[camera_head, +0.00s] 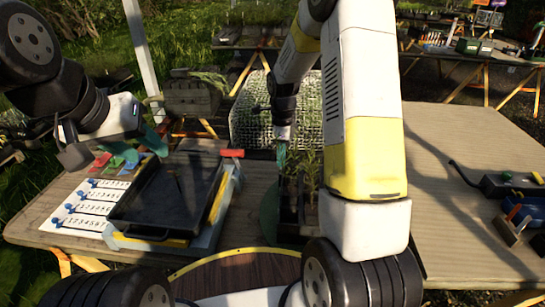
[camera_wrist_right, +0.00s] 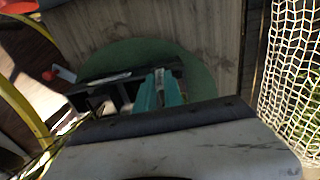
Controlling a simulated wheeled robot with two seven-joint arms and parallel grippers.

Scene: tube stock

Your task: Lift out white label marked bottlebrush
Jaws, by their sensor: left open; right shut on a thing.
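My right gripper (camera_head: 282,152) reaches down at a dark plant tray (camera_head: 290,222) with upright green seedlings. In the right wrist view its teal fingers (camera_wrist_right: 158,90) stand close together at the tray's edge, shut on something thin. That thing is mostly hidden between the fingers, and no marking on it can be read. The black tray (camera_wrist_right: 98,100) shows open square cells in that view. My left gripper (camera_head: 138,149) is open, with teal fingers above the back left of the table, away from the plant tray.
A black shallow tray (camera_head: 150,222) and a white numbered board (camera_head: 75,212) lie at left. A green round mat (camera_wrist_right: 205,72) lies under the plant tray. A wire mesh (camera_head: 250,120) stands behind. Tools in a wooden holder (camera_head: 508,230) sit at right; the right table surface (camera_head: 455,150) is largely clear.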

